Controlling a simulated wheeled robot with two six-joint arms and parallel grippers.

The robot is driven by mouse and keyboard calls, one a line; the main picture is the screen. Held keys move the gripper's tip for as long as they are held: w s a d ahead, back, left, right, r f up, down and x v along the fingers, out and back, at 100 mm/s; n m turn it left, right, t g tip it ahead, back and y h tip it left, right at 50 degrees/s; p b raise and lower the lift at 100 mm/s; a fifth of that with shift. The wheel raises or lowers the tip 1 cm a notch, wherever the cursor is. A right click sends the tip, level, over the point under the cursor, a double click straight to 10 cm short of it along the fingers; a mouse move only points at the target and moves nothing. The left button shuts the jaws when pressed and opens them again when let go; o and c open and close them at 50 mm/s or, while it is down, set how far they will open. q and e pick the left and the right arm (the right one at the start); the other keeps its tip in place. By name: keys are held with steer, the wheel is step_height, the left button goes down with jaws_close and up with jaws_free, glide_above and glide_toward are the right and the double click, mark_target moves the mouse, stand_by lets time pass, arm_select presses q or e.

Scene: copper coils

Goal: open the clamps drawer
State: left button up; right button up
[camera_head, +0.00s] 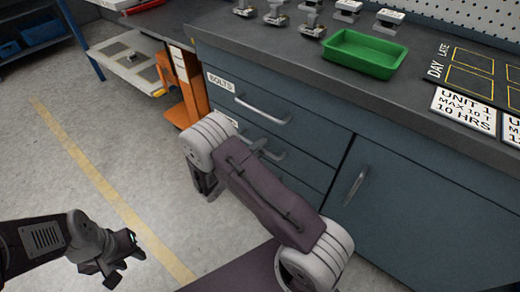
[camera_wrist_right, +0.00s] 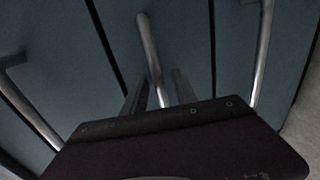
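The blue-grey cabinet has a stack of drawers with bar handles. The top drawer (camera_head: 285,107) is labelled BOLTS and is shut. Below it, a drawer label (camera_head: 231,122) is mostly hidden behind my right arm, so I cannot read CLAMPS anywhere. The drawers show no open gap. My right gripper (camera_head: 206,184) is low by the drawer fronts, partly hidden by its wrist. In the right wrist view, its two fingers (camera_wrist_right: 160,92) stand apart, with the middle bar handle (camera_wrist_right: 150,55) running between them. My left gripper (camera_head: 122,260) is empty over the floor, its fingers apart.
A green tray (camera_head: 362,56) and several metal parts stand on the dark worktop (camera_head: 300,52). A cabinet door with a handle (camera_head: 356,186) is right of the drawers. An orange stand (camera_head: 186,90) is left of the cabinet. The floor (camera_head: 90,150) at left is clear.

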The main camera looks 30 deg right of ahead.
jaws_close()
stand_by(1.3)
